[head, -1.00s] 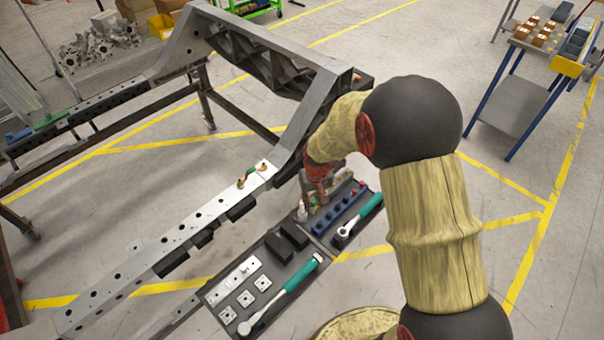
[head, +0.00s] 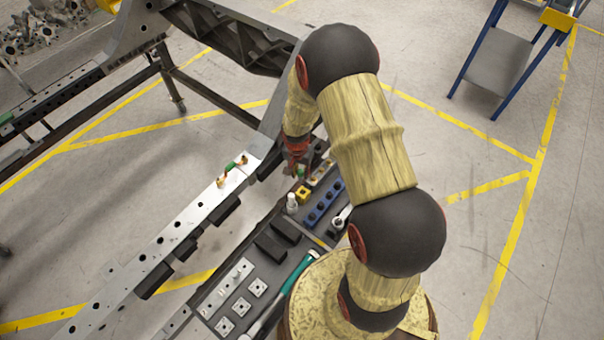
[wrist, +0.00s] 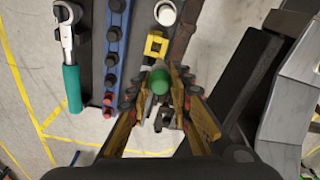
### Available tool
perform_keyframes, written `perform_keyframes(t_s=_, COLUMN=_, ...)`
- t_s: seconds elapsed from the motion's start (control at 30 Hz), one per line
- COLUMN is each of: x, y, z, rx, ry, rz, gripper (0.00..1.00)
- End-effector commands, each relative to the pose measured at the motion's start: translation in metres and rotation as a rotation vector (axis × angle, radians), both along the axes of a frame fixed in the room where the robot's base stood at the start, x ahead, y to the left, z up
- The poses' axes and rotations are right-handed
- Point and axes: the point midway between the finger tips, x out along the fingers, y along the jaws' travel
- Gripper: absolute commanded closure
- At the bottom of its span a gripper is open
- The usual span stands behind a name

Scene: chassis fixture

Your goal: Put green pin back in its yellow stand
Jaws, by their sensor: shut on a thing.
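The green pin (wrist: 158,82) is between the fingers of my gripper (wrist: 160,92) in the wrist view, its round green end towards the camera. My gripper is shut on it. The yellow stand (wrist: 156,46) is a small block just above the pin in the wrist view. In the head view the yellow stand (head: 303,194) sits on the dark tray, just below my gripper (head: 299,172). The pin's lower end is hidden, and I cannot tell its height above the tray.
A blue rack (head: 323,203) of dark and red pieces stands right of the stand, with a ratchet (head: 340,220) beside it. A white cylinder (head: 292,201) stands close left. The metal chassis rail (head: 205,205) runs along the left.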

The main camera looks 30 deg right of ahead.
Motion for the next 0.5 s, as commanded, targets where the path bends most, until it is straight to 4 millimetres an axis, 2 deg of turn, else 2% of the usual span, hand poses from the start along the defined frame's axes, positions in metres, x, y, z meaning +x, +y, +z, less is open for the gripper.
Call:
perform_keyframes(t_s=0.13, x=-0.004, y=-0.008, z=-0.008, rx=0.001, ry=-0.003, rz=-0.057, gripper=1.00)
perform_keyframes(t_s=0.5, x=-0.004, y=-0.007, z=-0.028, rx=0.001, ry=-0.002, rz=-0.060, gripper=1.00)
